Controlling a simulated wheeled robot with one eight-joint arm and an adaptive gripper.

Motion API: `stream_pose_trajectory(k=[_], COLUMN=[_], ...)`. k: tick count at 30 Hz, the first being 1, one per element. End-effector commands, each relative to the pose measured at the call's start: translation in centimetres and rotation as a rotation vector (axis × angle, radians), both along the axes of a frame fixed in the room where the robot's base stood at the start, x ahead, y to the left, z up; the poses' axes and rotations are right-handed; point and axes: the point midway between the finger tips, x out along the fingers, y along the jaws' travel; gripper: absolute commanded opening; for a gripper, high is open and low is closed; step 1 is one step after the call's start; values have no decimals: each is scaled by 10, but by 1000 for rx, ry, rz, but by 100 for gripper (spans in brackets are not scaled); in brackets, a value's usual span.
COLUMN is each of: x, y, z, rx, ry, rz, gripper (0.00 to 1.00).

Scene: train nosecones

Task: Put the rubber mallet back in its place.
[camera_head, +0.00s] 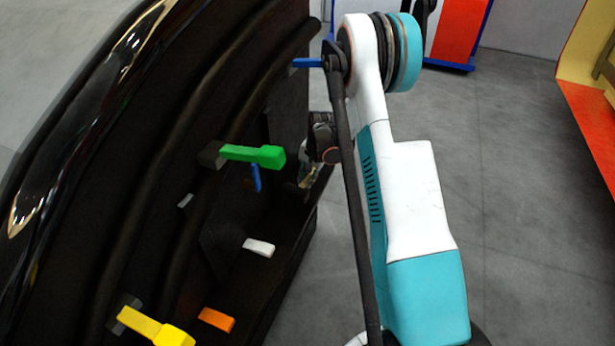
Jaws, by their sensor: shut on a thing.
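My arm rises in front of the dark train nosecone (165,130) and bends at the top. The wrist end and my gripper (318,155) show only in part behind the arm, close to the nosecone's right edge. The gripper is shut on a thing. A small pale and brownish piece (308,180) shows just below it; I cannot tell whether it is the rubber mallet. No mallet head shows clearly, and its place cannot be made out.
Green (252,155), yellow (155,327), orange (216,319), white (258,247) and blue (307,63) handle-like pieces stick out of the nosecone. A red and white panel (455,32) stands at the back. An orange-red structure (592,125) is at right. Grey floor (530,230) between is clear.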

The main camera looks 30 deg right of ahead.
Motion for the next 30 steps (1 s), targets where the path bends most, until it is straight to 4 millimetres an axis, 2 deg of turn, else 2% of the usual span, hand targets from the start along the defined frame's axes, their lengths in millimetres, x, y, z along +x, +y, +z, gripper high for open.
stream_pose_trajectory(k=[18, 30], x=[0, 0], y=[0, 0], z=[-34, -40], rx=[0, 0], ry=[0, 0], rz=[0, 0], gripper=[0, 0])
